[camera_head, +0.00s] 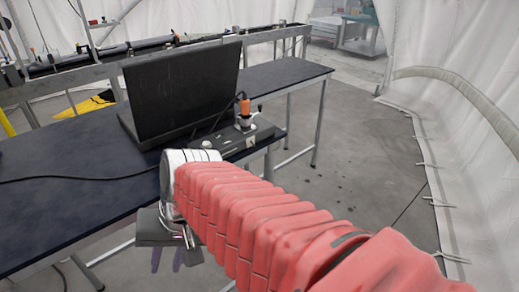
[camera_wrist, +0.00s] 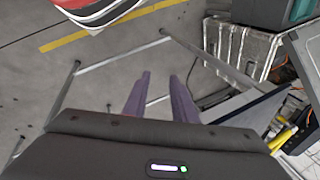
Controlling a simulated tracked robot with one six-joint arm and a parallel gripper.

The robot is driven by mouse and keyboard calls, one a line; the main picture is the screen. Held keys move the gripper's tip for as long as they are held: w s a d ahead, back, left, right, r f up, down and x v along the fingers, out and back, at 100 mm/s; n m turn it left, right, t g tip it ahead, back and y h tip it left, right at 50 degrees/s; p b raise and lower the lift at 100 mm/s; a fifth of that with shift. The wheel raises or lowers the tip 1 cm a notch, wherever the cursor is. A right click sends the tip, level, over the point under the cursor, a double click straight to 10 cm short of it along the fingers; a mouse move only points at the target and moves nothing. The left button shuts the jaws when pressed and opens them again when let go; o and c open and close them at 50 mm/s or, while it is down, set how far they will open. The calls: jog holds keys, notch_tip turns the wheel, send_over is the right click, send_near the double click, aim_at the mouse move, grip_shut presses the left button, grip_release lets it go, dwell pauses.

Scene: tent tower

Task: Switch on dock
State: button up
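The dock appears to be the flat dark box (camera_head: 234,142) on the blue-black table, beside the black monitor-like panel. An upright white and orange fitting (camera_head: 244,113) with a cable stands on it, and a small white knob shows near its front. Whether it is on cannot be told. My gripper (camera_head: 167,260) is in front of the table, below the tabletop level in the picture, pointing down and away from the dock. In the wrist view its two purple fingers (camera_wrist: 160,78) are apart with nothing between them. The dock is not clearly visible there.
The black panel (camera_head: 180,90) stands on the table (camera_head: 60,205), with a cable running left. A white tent wall and hose (camera_head: 460,85) are at right. The wrist view shows floor, table legs, a metal case (camera_wrist: 242,50) and a red-white object (camera_wrist: 105,12).

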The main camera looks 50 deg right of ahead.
jog(key=w+d+m+t+y, duration=0.2)
jog(key=d+m+t, duration=0.2)
jog(key=d+m, duration=0.55)
jog(key=w+d+m+t+y, duration=0.2)
jog(key=d+m+t, duration=0.3)
jog(key=d+m, duration=0.4)
jog(key=s+d+m+t+h, duration=0.2)
jog(key=s+d+m+h, duration=0.3)
jog(key=d, duration=0.4)
jog(key=s+d+r+m+t+h, duration=0.1)
jog(key=s+d+m+t+h, duration=0.2)
jog(key=d, duration=0.6)
jog(key=s+m+h, duration=0.2)
jog(key=s+m, duration=0.1)
jog(key=m, duration=0.1)
jog(key=shift+d+r+m+h, duration=0.25)
jog(key=shift+r+m+h, duration=0.05)
jog(key=shift+m, duration=0.05)
